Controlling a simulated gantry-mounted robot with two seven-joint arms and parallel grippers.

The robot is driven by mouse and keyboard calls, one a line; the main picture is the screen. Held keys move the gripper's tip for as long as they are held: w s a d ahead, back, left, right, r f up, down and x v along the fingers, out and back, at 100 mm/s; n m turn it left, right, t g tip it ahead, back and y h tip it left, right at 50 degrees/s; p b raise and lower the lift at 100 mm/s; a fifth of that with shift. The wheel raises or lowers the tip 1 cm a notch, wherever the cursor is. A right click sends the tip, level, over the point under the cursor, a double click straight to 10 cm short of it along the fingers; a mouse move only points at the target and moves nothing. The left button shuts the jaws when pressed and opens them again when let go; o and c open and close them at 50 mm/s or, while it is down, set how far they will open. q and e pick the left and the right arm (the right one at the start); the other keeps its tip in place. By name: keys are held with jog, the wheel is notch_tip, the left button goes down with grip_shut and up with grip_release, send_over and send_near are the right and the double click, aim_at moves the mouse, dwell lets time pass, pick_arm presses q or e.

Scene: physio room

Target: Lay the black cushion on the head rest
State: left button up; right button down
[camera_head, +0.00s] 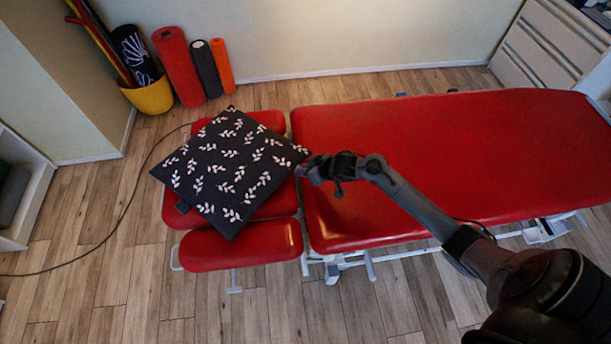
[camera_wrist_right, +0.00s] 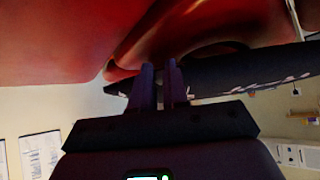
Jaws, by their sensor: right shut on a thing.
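The black cushion (camera_head: 232,168) with white leaf sprigs lies turned like a diamond over the red head rest (camera_head: 271,121) at the left end of the treatment table. It hides most of the head rest's middle; red pads show around it. My right gripper (camera_head: 305,169) is shut on the cushion's right corner, above the gap between the head rest and the long table pad. In the right wrist view the cushion (camera_wrist_right: 245,72) shows as a dark band at the fingers (camera_wrist_right: 159,75), close to red padding. I cannot tell whether it rests fully on the pad. My left gripper is out of view.
The long red table pad (camera_head: 450,150) stretches right under my right arm. A separate red arm pad (camera_head: 242,246) sits at the front. A yellow bucket (camera_head: 150,97) and several rolls stand by the back wall. A cable crosses the floor at left.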

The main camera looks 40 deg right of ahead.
jog(key=shift+f+b, duration=0.4)
jog(key=shift+f, duration=1.4)
jog(key=c, duration=1.1)
grip_release()
